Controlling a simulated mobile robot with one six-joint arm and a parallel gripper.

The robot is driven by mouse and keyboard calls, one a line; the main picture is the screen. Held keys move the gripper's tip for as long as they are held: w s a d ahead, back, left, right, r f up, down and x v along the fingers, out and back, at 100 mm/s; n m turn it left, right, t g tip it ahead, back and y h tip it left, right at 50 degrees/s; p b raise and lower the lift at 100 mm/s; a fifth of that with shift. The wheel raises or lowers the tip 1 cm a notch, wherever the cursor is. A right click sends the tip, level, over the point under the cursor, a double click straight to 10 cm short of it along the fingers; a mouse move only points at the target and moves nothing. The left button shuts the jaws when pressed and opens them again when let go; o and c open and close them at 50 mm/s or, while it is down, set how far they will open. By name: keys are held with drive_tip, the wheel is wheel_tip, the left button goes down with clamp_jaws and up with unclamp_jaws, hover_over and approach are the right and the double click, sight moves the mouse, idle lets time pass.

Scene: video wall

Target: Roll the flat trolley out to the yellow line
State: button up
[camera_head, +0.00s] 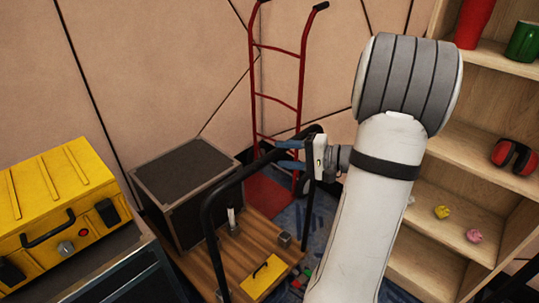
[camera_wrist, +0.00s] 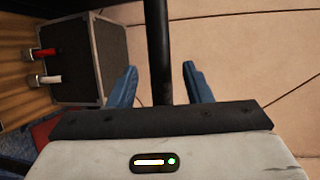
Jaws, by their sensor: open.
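The flat trolley (camera_head: 213,259) has a wooden deck and a tall black push handle (camera_head: 229,184). It stands in front of the wall in the head view. My gripper (camera_head: 289,154) is at the top right part of that handle, its blue fingers open. In the wrist view the black handle bar (camera_wrist: 158,42) runs between the two open fingertips (camera_wrist: 159,78), with a gap on both sides. A dark case (camera_head: 187,180) with metal edges sits at the deck's far end. No yellow line shows in either view.
A red hand truck (camera_head: 278,47) leans against the wall behind. A yellow toolbox (camera_head: 62,212) stands at left on a dark cabinet. A wooden shelf (camera_head: 462,186) is close on the right. A yellow piece (camera_head: 262,279) and small fittings lie on the deck.

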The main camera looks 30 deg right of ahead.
sight(269, 153)
drive_tip(key=x, duration=0.5)
drive_tip(key=shift+w+a+f, duration=0.1)
clamp_jaws()
idle(0.3)
